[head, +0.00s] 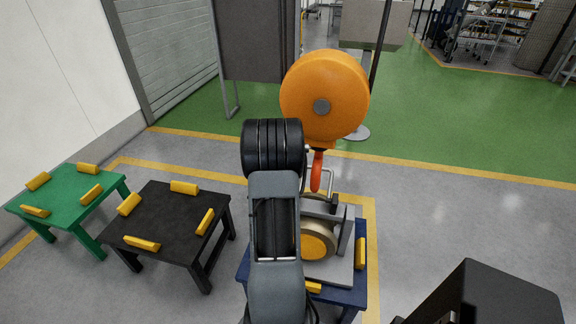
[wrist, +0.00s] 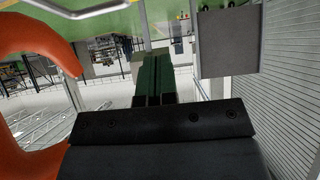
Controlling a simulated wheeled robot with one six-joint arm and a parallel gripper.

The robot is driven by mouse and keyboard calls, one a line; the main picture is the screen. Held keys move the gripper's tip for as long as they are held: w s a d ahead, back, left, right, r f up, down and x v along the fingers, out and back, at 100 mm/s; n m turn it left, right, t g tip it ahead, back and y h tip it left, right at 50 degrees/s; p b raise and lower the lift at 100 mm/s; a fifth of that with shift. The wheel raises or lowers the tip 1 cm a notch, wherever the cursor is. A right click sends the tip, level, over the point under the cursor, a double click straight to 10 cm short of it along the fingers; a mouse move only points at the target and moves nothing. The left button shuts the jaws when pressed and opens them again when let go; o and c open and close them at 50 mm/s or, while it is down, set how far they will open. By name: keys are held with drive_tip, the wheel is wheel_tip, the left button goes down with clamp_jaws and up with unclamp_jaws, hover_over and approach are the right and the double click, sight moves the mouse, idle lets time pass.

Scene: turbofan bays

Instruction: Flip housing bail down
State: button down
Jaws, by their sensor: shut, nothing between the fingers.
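The housing (head: 318,240), with a round yellow-orange face, sits in a grey fixture (head: 330,266) on a blue table. A thin bent metal bar that looks like its bail (head: 332,182) stands up behind the housing, partly covered by a red-orange hook. A pale bar, possibly the same bail, crosses the top left of the wrist view (wrist: 90,11). My gripper (wrist: 153,72) shows there with its dark fingers together and nothing between them. In the head view my arm hides the fingers and part of the fixture. I cannot tell whether the fingers touch the bail.
A large orange drum (head: 325,95) hangs over the fixture, with the red-orange hook (head: 317,171) below it; orange curves fill the wrist view's left side. Black (head: 170,222) and green (head: 68,199) tables stand left. A dark box (head: 490,295) is at the lower right.

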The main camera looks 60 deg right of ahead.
idle(0.6)
drive_tip(key=a+f+y, duration=0.3)
drive_tip(key=a+f, duration=0.1)
drive_tip(key=a, duration=0.1)
drive_tip(key=w+a+r+n+y, duration=0.1)
drive_tip(key=a+r+n+y, duration=0.15)
drive_tip(key=a, duration=0.65)
drive_tip(key=w+a+r+n+y, duration=0.2)
drive_tip(key=a+y, duration=0.1)
drive_tip(key=a, duration=0.5)
drive_tip(key=s+a+r+n, duration=0.2)
drive_tip(key=a+r+n, duration=0.1)
drive_tip(key=a, duration=0.6)
drive_tip(key=s+a+r+n+y+p, duration=0.1)
drive_tip(key=s+a+r+n, duration=0.1)
drive_tip(key=a+r, duration=0.4)
drive_tip(key=s+a+r+n+y, duration=0.1)
drive_tip(key=a+r+n, duration=0.3)
drive_tip(key=a, duration=0.8)
drive_tip(key=shift+s+r+n+p, duration=0.25)
drive_tip(key=shift+s+n+p, duration=0.25)
drive_tip(key=shift+s, duration=0.35)
